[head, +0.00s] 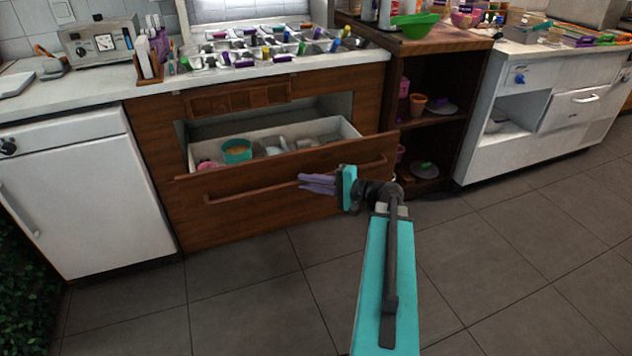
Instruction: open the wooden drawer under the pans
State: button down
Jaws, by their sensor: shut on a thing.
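The wooden drawer (250,210) is pulled out from the brown cabinet under the counter, and its inside shows. A long wooden handle bar (250,192) runs across its front. My gripper (303,183), with purple fingers, reaches the handle from the right and is shut on the middle of the bar. The fingers cover that part of the handle. Inside the drawer are a teal bowl (237,151), something pink at the left and grey items. The metal pans (265,45), several with coloured utensils, stand on the counter above.
A white dishwasher-like unit (85,195) stands left of the drawer. Open brown shelves (435,105) and a white cabinet (545,110) stand to the right. The tiled floor (240,300) in front is clear.

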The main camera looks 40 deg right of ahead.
jog(key=shift+s+a, duration=0.2)
jog(key=shift+a, duration=0.05)
jog(key=c, duration=1.7)
grip_release()
jog(key=shift+c, duration=0.2)
jog(key=shift+d, duration=0.1)
jog(key=shift+s+d, duration=0.1)
jog(key=p+v, duration=0.2)
jog(key=v, duration=1.1)
jog(key=shift+s, duration=0.25)
jog(key=shift+w+r, duration=0.1)
